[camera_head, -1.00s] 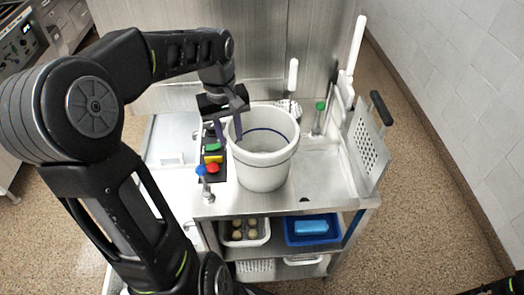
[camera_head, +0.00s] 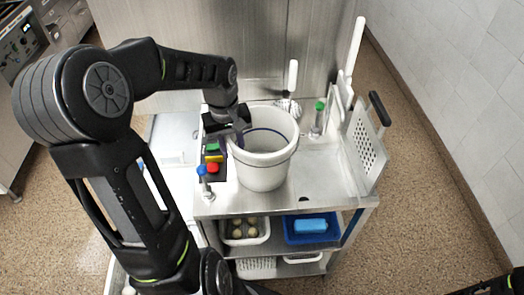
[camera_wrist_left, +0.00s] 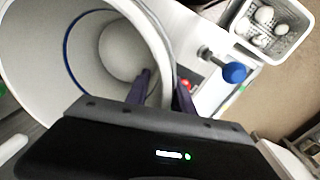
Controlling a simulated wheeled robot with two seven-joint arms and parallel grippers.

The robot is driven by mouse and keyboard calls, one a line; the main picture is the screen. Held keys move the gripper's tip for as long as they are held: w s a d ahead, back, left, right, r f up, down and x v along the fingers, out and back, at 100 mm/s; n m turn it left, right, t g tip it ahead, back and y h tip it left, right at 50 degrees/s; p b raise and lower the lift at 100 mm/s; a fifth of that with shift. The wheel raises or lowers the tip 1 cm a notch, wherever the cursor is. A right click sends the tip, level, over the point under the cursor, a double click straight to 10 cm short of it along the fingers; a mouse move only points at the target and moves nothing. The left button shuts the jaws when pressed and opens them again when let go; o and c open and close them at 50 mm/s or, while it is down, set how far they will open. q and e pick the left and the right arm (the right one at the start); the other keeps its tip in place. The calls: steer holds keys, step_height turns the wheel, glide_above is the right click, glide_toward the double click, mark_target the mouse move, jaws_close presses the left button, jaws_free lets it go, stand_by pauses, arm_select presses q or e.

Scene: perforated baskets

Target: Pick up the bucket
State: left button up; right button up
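The white bucket (camera_head: 263,165) stands upright on the left half of the steel cart top. It has a thick rim and a dark blue line inside. My left gripper (camera_head: 230,141) is at the left side of its rim, pointing down. In the left wrist view the bucket (camera_wrist_left: 58,60) fills the upper left. The fingers of my left gripper (camera_wrist_left: 163,92) straddle its wall, one inside and one outside, and look shut on it. The finger ends are partly hidden by the wall. My right gripper is out of view.
A black holder with coloured pieces (camera_head: 212,160) and a blue-knobbed post (camera_head: 202,171) stand close left of the bucket. A perforated rack (camera_head: 368,148) stands at the right, a green-capped bottle (camera_head: 318,118) behind. Baskets, including a blue one (camera_head: 313,229), sit below. The cart top right of the bucket is clear.

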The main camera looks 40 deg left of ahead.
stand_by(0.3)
arm_select(q)
jaws_close()
stand_by(1.3)
